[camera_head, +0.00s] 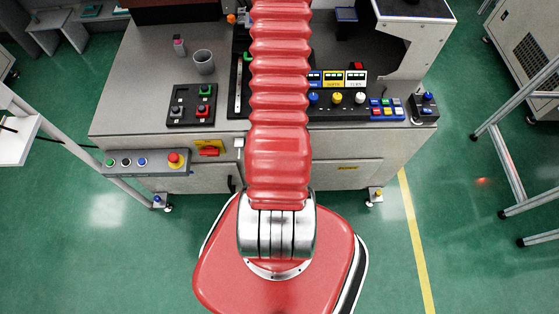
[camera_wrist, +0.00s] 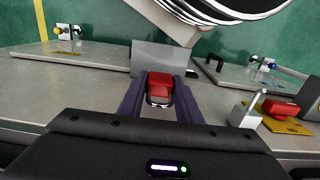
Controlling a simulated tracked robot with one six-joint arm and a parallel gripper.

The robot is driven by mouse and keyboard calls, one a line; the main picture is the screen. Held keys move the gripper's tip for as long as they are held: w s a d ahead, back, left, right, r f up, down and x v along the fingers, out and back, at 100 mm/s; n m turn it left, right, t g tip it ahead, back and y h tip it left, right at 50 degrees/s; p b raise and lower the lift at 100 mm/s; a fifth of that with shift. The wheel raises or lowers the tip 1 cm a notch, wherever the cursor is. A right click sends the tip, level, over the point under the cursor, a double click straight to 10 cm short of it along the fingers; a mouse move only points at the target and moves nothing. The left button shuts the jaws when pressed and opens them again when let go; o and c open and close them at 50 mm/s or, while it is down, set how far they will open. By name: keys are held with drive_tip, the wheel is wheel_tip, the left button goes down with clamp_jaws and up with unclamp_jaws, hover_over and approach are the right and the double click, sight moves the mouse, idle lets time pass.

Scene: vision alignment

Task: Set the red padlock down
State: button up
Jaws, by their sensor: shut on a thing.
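In the wrist view, a red padlock (camera_wrist: 160,84) with a metal shackle sits between the two dark purple fingers of my gripper (camera_wrist: 162,77). The gripper is shut on its red body, and the shackle points toward the gripper's base. A grey block or plate (camera_wrist: 164,56) shows just beyond the padlock; I cannot tell whether they touch. In the head view my red arm covers the middle of the workbench (camera_head: 125,100), and the gripper and padlock are hidden there.
A red switch (camera_wrist: 281,108) on a yellow plate and a metal lever (camera_wrist: 254,103) stand right of the gripper. The head view shows a grey cup (camera_head: 204,62), a button box (camera_head: 191,105) and a control panel (camera_head: 350,105) on the bench.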

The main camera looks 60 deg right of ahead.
drive_tip(key=shift+s, duration=0.1)
drive_tip(key=shift+f, duration=2.9)
drive_tip(key=shift+f, duration=2.1)
drive_tip(key=shift+s, duration=0.1)
drive_tip(key=o, duration=1.1)
